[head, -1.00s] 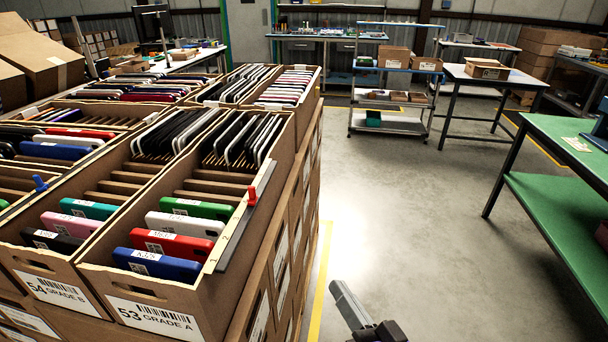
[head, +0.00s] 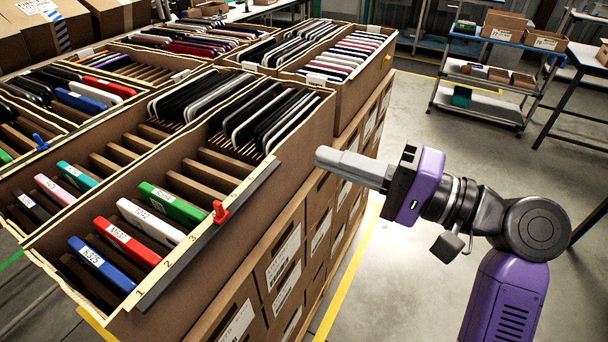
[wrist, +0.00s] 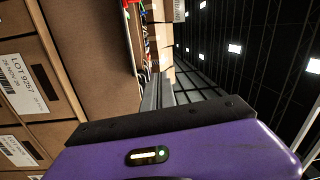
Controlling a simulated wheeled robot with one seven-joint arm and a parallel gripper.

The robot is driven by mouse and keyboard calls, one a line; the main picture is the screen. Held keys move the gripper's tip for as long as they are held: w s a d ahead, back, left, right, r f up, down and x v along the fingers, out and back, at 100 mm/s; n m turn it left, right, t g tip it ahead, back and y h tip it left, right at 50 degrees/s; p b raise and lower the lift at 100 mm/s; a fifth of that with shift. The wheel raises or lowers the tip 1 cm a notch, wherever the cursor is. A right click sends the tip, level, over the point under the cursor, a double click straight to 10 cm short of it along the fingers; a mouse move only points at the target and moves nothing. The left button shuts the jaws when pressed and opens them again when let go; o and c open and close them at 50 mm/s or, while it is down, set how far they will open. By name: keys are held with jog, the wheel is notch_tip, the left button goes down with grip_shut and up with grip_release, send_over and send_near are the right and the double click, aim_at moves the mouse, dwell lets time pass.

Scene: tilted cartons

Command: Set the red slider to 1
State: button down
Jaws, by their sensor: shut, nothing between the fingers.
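The red slider (head: 220,212) sits on a dark rail (head: 208,232) along the right top edge of the front carton (head: 290,140). A pale strip with numbers runs beside the rail; 2 and 3 are readable nearer the front, and the slider stands farther back than the 3. My gripper (head: 322,157) is shut and empty. It points left, to the right of the carton's far part, apart from the slider and farther back. The wrist view shows the closed fingers (wrist: 157,92) beside carton walls; a small red patch at its top edge is too cut off to identify.
Coloured phones, such as a green one (head: 172,203), fill slots in the front carton. Stacked labelled cartons (head: 285,245) form a wall below. The floor to the right is open up to a shelf cart (head: 482,105).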

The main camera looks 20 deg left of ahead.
aim_at(167, 288)
jog(key=s+f+g, duration=0.1)
jog(key=s, duration=0.1)
jog(key=s+d+f+g, duration=0.1)
jog(key=g, duration=0.1)
jog(key=shift+s+d+f+n+h, duration=0.15)
jog(key=shift+s+d+n+h, duration=0.05)
jog(key=shift+s+n+h, duration=0.2)
jog(key=a, duration=0.3)
jog(key=s+a+p, duration=0.1)
jog(key=a, duration=0.3)
jog(key=s+a+p, duration=0.1)
jog(key=a, duration=0.2)
jog(key=shift+a, duration=0.2)
jog(key=shift+s+p, duration=0.35)
jog(key=shift+s, duration=1.4)
jog(key=s+p, duration=0.1)
jog(key=s, duration=0.3)
jog(key=s+a+p, duration=0.1)
jog(key=s, duration=0.3)
jog(key=s+p, duration=0.2)
jog(key=s, duration=0.3)
jog(key=shift+s+a, duration=0.1)
jog(key=shift+a, duration=0.05)
jog(key=shift+s, duration=0.1)
